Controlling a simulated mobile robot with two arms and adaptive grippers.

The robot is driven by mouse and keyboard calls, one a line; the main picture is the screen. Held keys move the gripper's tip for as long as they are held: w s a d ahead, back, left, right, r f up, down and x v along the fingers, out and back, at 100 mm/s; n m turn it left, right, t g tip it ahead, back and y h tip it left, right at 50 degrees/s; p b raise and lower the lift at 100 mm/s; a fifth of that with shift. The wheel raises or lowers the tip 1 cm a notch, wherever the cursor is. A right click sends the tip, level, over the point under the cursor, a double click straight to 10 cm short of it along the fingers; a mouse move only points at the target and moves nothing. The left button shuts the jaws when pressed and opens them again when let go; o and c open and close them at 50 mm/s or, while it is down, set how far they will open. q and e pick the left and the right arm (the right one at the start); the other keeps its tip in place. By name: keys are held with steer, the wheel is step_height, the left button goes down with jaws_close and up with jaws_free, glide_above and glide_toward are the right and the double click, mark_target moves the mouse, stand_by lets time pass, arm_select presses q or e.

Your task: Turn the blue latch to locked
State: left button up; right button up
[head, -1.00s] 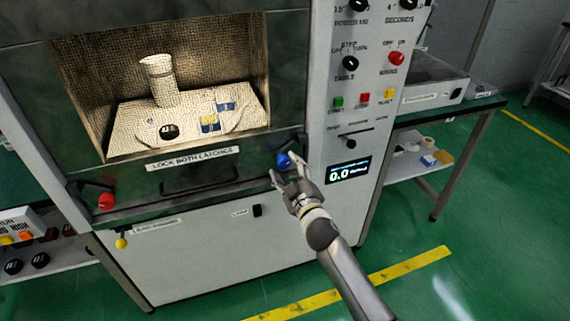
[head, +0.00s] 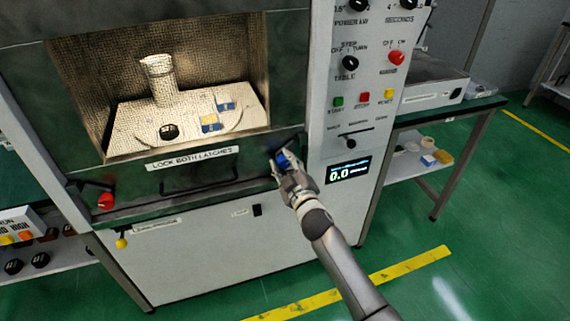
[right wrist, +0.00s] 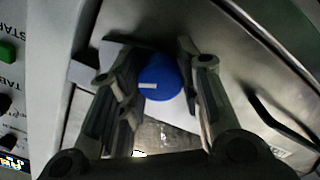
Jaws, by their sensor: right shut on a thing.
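The blue latch (head: 283,161) is at the lower right corner of the microwave generator's door (head: 215,152). In the right wrist view its round blue knob (right wrist: 159,79), with a short white mark, sits between the two fingers. My right gripper (head: 288,170) is shut on the blue latch, and its fingers hide part of it in the head view. The right gripper also shows in the right wrist view (right wrist: 160,90). My left gripper is not in view.
A red latch (head: 106,200) is at the door's lower left. A door handle (head: 200,181) lies left of the blue latch. The control panel (head: 362,100) with knobs and buttons stands to the right. A yellow knob (head: 122,243) is below the red latch.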

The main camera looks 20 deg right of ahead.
steer(key=shift+n, duration=0.4)
steer(key=o, duration=1)
steer(key=shift+o, duration=0.2)
steer(key=shift+s, duration=0.15)
steer(key=s, duration=1.1)
steer(key=shift+s+d, duration=0.2)
steer(key=shift+s, duration=0.2)
